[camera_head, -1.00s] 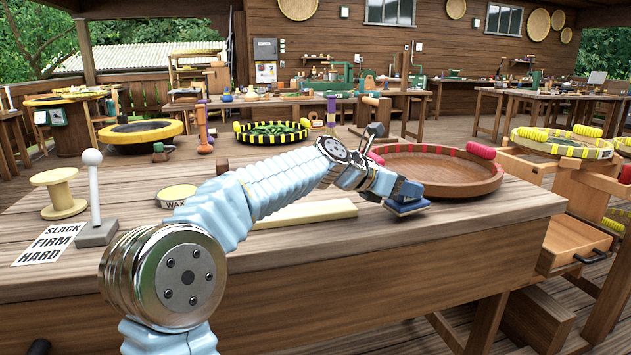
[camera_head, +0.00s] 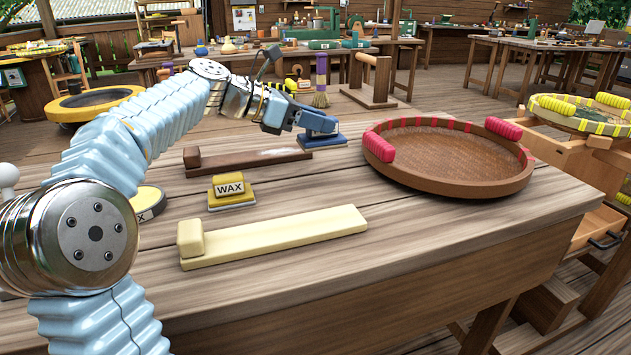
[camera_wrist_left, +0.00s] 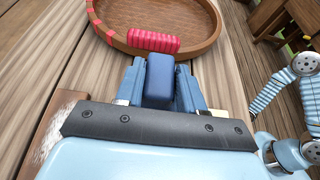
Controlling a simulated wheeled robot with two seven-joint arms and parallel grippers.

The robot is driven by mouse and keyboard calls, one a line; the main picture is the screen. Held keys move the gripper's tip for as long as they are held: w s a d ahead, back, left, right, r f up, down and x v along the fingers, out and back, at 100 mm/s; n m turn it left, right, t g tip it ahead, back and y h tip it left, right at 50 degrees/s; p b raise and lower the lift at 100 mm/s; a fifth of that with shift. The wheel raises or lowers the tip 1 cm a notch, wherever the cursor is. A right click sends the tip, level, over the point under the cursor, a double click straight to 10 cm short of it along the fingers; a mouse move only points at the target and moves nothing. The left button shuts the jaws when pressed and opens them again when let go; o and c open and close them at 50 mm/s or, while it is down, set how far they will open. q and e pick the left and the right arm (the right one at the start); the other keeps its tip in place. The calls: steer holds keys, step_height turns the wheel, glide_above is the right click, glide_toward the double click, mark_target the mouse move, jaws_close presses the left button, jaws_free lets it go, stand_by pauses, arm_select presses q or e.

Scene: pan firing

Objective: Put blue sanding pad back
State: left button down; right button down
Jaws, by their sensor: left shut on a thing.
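The blue sanding pad (camera_wrist_left: 159,80) is between the blue fingers of my left gripper (camera_wrist_left: 158,88), in the left wrist view. In the head view my left gripper (camera_head: 305,120) is shut on the pad (camera_head: 319,123), over the far side of the bench. A flat blue base (camera_head: 324,141) with a pale edge lies on the bench just below the pad. Whether the pad touches this base or hovers just above it I cannot tell. The fingers partly hide the pad. My right gripper is not seen.
A round brown tray (camera_head: 455,185) with red wrapped grips stands right of the gripper. A dusty brown board (camera_head: 255,160) lies to the left. Nearer are a yellow wax block (camera_head: 230,188) and a pale yellow board (camera_head: 280,234). The bench's right front is clear.

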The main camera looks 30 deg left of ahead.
arm_select(q)
step_height(320, 180, down, 10)
steer(key=shift+r+b, duration=0.15)
steer(key=shift+b, duration=0.3)
steer(key=c, duration=0.7)
jaws_free()
steer(key=shift+b, duration=0.3)
steer(key=shift+f+b, duration=0.4)
steer(key=shift+b, duration=0.05)
steer(key=v, duration=1.4)
steer(key=shift+d+r+p, duration=0.3)
steer(key=shift+d+p, duration=0.05)
